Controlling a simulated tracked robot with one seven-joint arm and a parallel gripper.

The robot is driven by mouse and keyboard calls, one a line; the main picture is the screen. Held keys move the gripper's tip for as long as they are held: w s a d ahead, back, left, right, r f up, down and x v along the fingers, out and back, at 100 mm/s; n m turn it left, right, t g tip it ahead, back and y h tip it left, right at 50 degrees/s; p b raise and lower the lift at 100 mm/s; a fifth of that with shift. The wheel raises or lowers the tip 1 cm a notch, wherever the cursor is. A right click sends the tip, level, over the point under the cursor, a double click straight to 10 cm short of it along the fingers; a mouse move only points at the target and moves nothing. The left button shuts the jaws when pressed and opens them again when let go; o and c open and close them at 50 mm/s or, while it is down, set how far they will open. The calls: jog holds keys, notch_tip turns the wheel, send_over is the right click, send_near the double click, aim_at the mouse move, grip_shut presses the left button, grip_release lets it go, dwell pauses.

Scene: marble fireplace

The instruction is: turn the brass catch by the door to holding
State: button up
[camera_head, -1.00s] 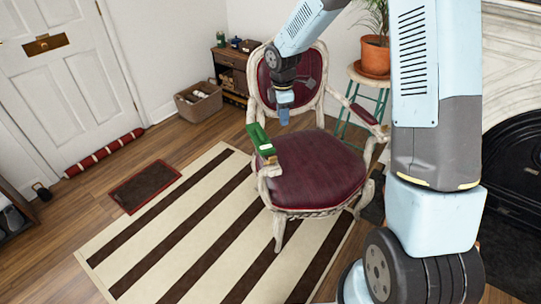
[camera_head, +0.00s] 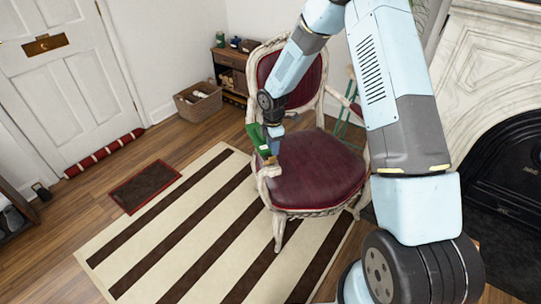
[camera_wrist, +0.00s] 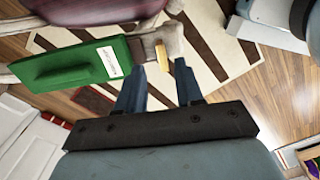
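A green box-like thing (camera_head: 257,136) with a white label (camera_wrist: 109,61) rests on the chair's left armrest. In the wrist view the green thing (camera_wrist: 65,64) lies left of and beyond my fingers. A small brass-coloured piece (camera_wrist: 162,57) shows at the armrest end; I cannot tell whether it is the catch. My gripper (camera_wrist: 158,84) is open, its two fingers apart with nothing seen between the tips. In the head view my gripper (camera_head: 273,140) is close beside the green thing; contact cannot be told. The white door (camera_head: 70,80) is far left, with a brass plate (camera_head: 48,44).
The burgundy chair (camera_head: 315,170) stands on a striped rug (camera_head: 150,245), beneath my gripper. A basket (camera_head: 197,101) and low cabinet (camera_head: 230,68) are behind. The marble fireplace (camera_head: 500,60) is at right.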

aim_at(270, 161)
jog(key=shift+f, duration=2.5)
grip_shut()
